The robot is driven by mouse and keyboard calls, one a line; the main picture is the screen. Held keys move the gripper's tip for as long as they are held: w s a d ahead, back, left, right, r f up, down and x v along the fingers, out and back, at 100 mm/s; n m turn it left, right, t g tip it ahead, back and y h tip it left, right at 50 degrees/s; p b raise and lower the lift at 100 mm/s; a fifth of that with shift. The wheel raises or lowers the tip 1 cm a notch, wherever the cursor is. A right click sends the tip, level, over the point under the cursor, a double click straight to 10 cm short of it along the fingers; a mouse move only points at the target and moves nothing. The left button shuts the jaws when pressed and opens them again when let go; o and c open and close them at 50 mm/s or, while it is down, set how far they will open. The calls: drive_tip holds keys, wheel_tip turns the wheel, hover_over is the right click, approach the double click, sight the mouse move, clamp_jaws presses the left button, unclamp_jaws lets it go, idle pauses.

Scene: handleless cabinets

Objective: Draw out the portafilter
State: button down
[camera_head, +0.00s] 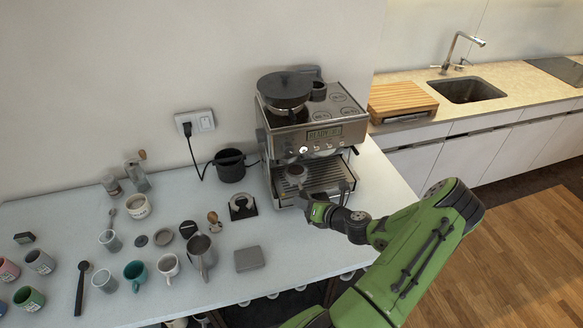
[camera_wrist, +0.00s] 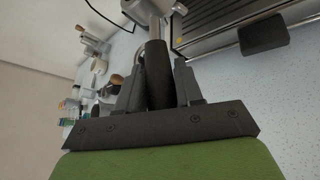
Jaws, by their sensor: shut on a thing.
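The espresso machine (camera_head: 320,138) stands on the white counter against the wall. The portafilter (camera_head: 296,172) shows at the machine's front left, below the brewing group. In the wrist view its dark handle (camera_wrist: 157,65) runs up between my two fingers, with a metal neck beyond it. My gripper (camera_head: 309,200) is in front of the machine's left half, shut on that handle; in the wrist view the gripper (camera_wrist: 158,85) has one finger on each side of it. I cannot tell whether the portafilter's basket is seated in the group or free below it.
The drip tray (camera_head: 335,182) lies right of the portafilter. A black knock container (camera_head: 230,166), a tamping stand (camera_head: 242,206), a steel pitcher (camera_head: 201,252) and several cups stand to the left. A grey scale (camera_head: 249,259) lies nearer. The counter right of the machine is clear.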

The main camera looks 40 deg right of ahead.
drive_tip(key=shift+r, duration=0.1)
drive_tip(key=shift+s+a, duration=0.5)
drive_tip(key=shift+s, duration=0.35)
drive_tip(key=shift+s+a, duration=0.5)
drive_tip(key=shift+s, duration=0.35)
